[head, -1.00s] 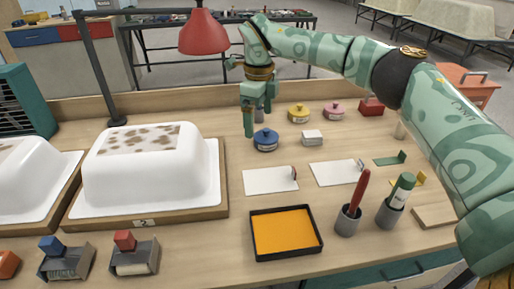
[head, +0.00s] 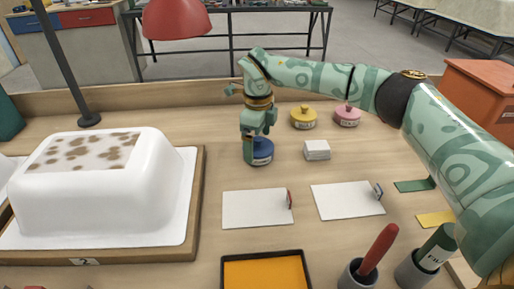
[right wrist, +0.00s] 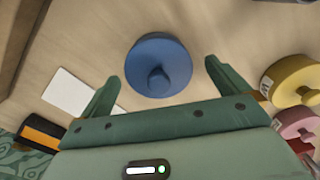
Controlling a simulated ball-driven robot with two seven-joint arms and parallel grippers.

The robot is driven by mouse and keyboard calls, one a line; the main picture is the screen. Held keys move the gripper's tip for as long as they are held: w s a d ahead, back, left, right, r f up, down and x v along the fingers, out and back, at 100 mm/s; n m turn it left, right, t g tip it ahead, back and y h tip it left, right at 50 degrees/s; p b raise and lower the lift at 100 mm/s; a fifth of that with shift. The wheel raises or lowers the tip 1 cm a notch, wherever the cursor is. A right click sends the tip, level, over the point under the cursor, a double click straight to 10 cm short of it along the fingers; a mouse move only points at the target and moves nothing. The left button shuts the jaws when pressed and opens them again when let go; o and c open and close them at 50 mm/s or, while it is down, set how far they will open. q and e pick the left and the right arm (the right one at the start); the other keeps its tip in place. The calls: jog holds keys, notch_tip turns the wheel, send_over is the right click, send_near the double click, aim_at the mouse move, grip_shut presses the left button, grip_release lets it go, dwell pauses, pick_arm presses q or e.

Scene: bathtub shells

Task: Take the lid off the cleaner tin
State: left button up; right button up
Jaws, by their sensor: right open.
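A round blue tin (head: 263,153) with a knobbed blue lid (right wrist: 158,67) stands on the bench; its label is too small to read. A yellow tin (head: 303,117) and a pink tin (head: 347,116) of the same kind stand behind it to the right, both with lids on. My right gripper (head: 259,143) is open and empty, pointing down above the blue tin and partly hiding it. In the right wrist view, the blue lid and its knob lie between and ahead of the two spread fingers. My left gripper is out of view.
A small white block (head: 317,150) stands right of the blue tin. Two white cards (head: 257,209) lie in front, with an orange-filled tray (head: 262,257) nearer. A white tub shell (head: 95,200) on a board stands left. A red lamp (head: 176,18) hangs at the upper left.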

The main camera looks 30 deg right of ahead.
jog(key=shift+r, duration=0.2)
jog(key=shift+c, duration=0.3)
jog(key=shift+s, duration=0.1)
jog(key=c, duration=1)
